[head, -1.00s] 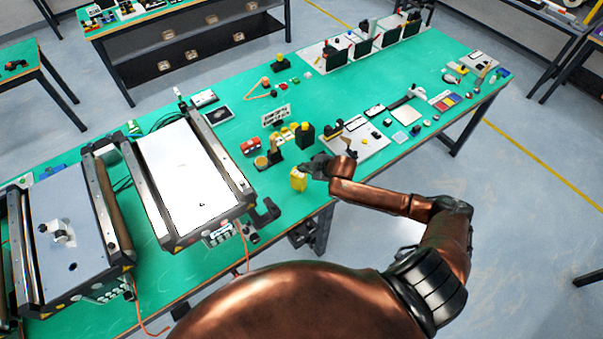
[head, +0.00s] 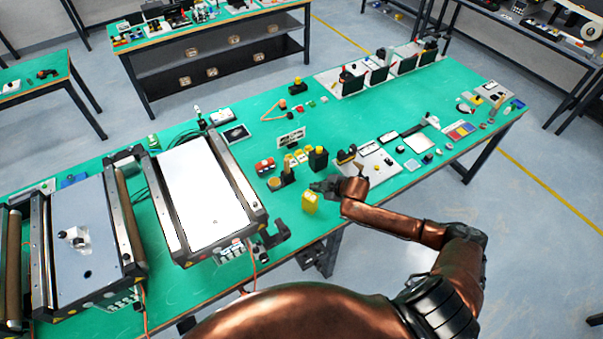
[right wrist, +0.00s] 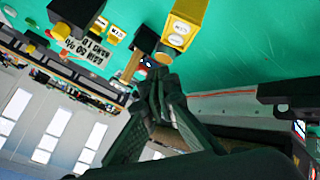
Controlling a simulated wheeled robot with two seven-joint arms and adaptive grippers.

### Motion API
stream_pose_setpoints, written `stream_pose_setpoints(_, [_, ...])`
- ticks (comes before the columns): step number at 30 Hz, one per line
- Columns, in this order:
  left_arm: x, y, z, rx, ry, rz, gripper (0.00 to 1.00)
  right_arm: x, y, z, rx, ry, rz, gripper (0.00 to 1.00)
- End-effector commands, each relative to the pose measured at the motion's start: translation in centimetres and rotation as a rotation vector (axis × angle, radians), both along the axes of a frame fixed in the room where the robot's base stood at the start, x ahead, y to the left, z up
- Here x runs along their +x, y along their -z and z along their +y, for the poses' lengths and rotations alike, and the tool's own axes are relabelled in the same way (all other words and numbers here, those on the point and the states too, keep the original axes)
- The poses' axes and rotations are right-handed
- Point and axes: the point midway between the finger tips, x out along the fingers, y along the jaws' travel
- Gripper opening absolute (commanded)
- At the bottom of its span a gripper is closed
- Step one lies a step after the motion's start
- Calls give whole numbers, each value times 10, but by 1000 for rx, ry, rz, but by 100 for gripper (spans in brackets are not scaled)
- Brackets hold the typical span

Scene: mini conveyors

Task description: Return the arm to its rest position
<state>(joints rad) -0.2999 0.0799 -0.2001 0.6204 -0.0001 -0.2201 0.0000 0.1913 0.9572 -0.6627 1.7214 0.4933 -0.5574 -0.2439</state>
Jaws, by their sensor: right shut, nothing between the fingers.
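My right arm (head: 405,222) reaches in from the right over the front edge of the green table. My right gripper (head: 318,187) is shut and empty. It is just to the upper right of a yellow block (head: 309,203) with a pale round top, which stands near the table's front edge. In the right wrist view the shut fingers (right wrist: 158,82) show in the middle, with the yellow block (right wrist: 183,24) above them. I cannot tell whether the fingers touch it. My left gripper is not in view.
Two mini conveyors, one with a white top (head: 205,185) and one grey (head: 85,240), stand on the left. A black-and-yellow block (head: 318,158), a small sign (head: 291,137) and a white plate (head: 368,165) lie close to the gripper. The green table (head: 240,165) has clear patches.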

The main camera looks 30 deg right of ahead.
Motion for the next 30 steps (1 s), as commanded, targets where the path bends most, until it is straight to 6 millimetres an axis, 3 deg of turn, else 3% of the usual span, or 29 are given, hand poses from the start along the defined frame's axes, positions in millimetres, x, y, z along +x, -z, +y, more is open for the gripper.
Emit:
stream_pose_setpoints(7, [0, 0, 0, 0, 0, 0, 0, -3, 3, 4, 6, 1, 6, 0])
stream_pose_setpoints(11, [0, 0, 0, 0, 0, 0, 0, -29, 17, 34, 47, 21, 47, 0])
stream_pose_setpoints(15, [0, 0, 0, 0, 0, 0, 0, -90, 32, 86, 135, 114, 137, 0])
stream_pose_setpoints(18, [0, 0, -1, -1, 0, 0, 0, -138, 29, 102, 194, 240, 203, 0])
stream_pose_setpoints(24, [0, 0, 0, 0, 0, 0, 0, -220, 16, 84, 255, 509, 311, 0])
stream_pose_setpoints(30, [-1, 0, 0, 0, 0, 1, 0, -281, 6, 59, 278, 708, 383, 0])
